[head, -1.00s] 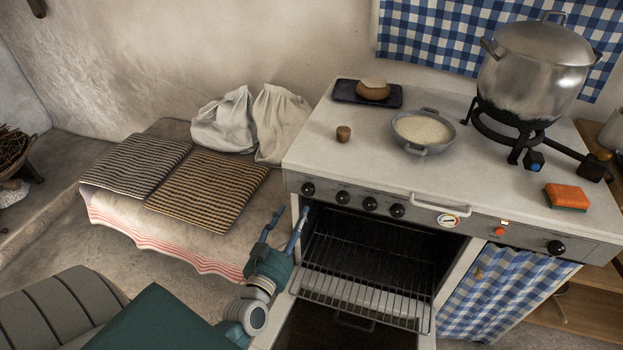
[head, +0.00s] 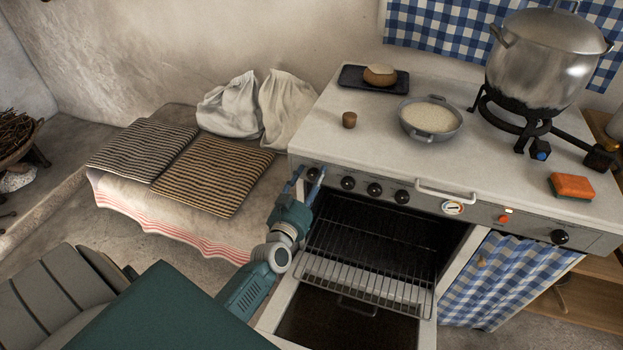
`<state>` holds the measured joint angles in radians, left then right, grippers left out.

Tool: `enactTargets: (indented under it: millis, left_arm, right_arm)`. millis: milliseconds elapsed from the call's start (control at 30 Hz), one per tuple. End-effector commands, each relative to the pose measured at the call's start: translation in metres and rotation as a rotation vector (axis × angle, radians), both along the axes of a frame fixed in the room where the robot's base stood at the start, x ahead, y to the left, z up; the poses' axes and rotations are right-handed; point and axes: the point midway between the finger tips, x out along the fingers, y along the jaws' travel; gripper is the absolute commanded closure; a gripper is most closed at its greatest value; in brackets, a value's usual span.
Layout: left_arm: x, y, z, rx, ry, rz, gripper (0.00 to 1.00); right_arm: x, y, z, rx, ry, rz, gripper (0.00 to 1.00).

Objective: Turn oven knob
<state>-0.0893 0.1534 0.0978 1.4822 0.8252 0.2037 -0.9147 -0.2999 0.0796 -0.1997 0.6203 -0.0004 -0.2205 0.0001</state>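The oven front (head: 422,203) carries a row of black knobs along its panel. The leftmost knob (head: 313,174) is at the panel's left end, partly hidden by my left gripper (head: 308,174). The gripper's two blue fingers are apart and raised at that knob, which shows between the fingertips; I cannot tell whether they touch it. Two more knobs (head: 348,183) (head: 374,189) and another (head: 402,196) sit to the right. A separate black knob (head: 559,237) is at the far right. My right gripper is not in view.
The oven door (head: 347,325) is down, with a wire rack (head: 362,269) showing. On the top stand a grey pan (head: 430,121), a large pot (head: 540,62) on a burner, and an orange sponge (head: 571,185). A bench with striped cushions (head: 212,175) is left.

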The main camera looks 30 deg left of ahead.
Motion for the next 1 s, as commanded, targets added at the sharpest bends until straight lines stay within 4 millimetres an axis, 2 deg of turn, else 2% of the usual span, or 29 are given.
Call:
enactTargets:
  millis: [33, 200, 233, 667, 1000]
  left_arm:
    - [-0.0002, -0.0001, 0.0, 0.0, 0.0, 0.0, 0.59]
    - [-0.0003, -0.0001, 0.0003, 0.0, -0.001, 0.0, 0.93]
    - [-0.0002, -0.0002, 0.0005, 0.0, -0.001, 0.0, 0.96]
    - [0.0005, -0.0001, 0.0031, -0.04, -0.016, 0.0, 0.96]
    - [0.001, 0.0008, 0.0053, -0.261, -0.072, 0.0, 0.96]
  right_arm:
    - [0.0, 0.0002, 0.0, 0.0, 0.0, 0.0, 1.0]
    - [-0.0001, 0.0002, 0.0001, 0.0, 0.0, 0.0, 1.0]
    - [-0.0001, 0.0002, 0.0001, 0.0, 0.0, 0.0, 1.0]
    - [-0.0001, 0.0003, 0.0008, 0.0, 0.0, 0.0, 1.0]
    - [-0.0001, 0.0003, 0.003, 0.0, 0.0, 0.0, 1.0]
